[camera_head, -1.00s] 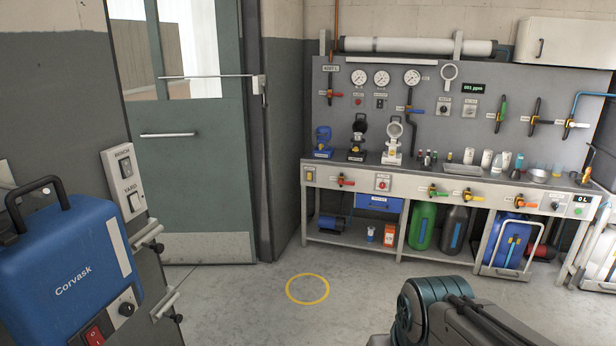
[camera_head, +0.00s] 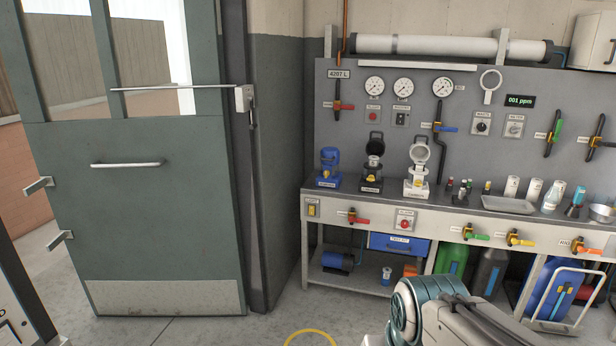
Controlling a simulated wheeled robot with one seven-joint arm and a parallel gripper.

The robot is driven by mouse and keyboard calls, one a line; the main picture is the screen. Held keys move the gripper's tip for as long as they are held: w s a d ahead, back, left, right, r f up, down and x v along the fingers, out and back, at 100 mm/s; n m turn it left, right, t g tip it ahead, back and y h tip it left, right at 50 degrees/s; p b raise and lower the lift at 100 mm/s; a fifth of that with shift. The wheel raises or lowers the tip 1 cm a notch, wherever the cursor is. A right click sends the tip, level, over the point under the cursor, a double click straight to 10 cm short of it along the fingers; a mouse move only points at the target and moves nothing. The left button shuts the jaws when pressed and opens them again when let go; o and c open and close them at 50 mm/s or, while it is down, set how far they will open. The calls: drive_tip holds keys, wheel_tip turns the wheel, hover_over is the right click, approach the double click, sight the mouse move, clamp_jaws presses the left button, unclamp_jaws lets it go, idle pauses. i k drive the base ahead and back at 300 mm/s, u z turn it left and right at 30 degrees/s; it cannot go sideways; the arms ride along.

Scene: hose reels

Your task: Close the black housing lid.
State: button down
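The black housing (camera_head: 373,176) stands on the bench against the back wall panel, between a blue housing (camera_head: 329,172) and a white housing (camera_head: 417,176). Its black lid (camera_head: 376,142) is raised, standing up behind the body, so the housing is open. The white housing's lid (camera_head: 420,148) is also up. Part of my arm shows at the bottom right, well short of the bench. My gripper is not in view.
The bench (camera_head: 335,200) has valves along its front and a lower shelf. Bottles and a tray (camera_head: 508,205) stand to the right of the housings. A green door (camera_head: 165,205) is at left. Grey floor with a yellow ring (camera_head: 310,337) lies in front.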

sight(375, 146)
drive_tip(key=z, duration=0.05)
drive_tip(key=i, duration=1.6)
drive_tip(key=z, duration=0.25)
drive_tip(key=i, duration=1.55)
drive_tip(key=z, duration=0.15)
